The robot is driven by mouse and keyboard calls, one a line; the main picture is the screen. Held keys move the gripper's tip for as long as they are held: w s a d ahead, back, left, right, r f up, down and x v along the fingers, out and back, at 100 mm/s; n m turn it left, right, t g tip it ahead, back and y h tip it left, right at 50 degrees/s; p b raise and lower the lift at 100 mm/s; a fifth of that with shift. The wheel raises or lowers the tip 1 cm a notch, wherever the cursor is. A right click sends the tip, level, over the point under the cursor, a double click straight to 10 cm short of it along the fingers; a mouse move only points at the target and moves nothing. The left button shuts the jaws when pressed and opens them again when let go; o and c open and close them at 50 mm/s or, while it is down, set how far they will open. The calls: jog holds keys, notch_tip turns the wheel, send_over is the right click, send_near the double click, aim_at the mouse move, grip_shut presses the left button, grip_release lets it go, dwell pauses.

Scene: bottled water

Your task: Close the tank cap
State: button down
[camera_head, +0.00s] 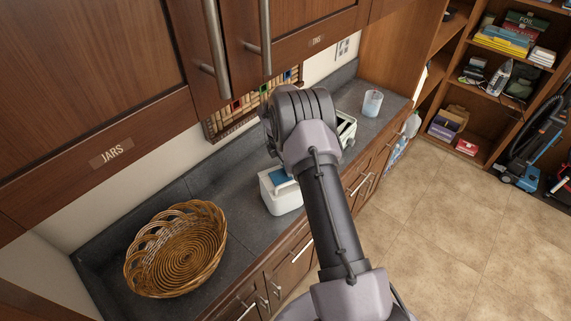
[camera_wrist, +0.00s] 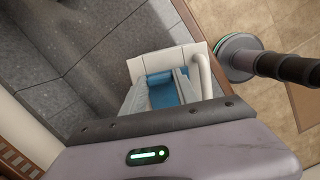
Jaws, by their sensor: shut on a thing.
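The white tank (camera_head: 284,202) stands on the dark counter near its front edge, partly behind my arm in the head view. Its white top and handle (camera_wrist: 203,75) show in the wrist view. The blue tank cap (camera_wrist: 163,92) is at the top of the tank, between my fingers; a blue part also shows in the head view (camera_head: 279,176). My gripper (camera_wrist: 162,88) points down at the tank and is shut on the blue cap. My gripper is hidden by my arm in the head view. How the cap sits on the opening is hard to tell.
A wicker basket (camera_head: 178,250) stands on the counter at left. A white appliance (camera_head: 347,127) and a clear cup (camera_head: 372,103) stand farther along it. Wall cabinets (camera_head: 90,80) hang above the counter. The tiled floor (camera_head: 450,220) at right is open.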

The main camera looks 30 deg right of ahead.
jog(key=c, duration=0.9)
grip_release()
jog(key=shift+a+b, duration=0.1)
jog(key=shift+b, duration=0.2)
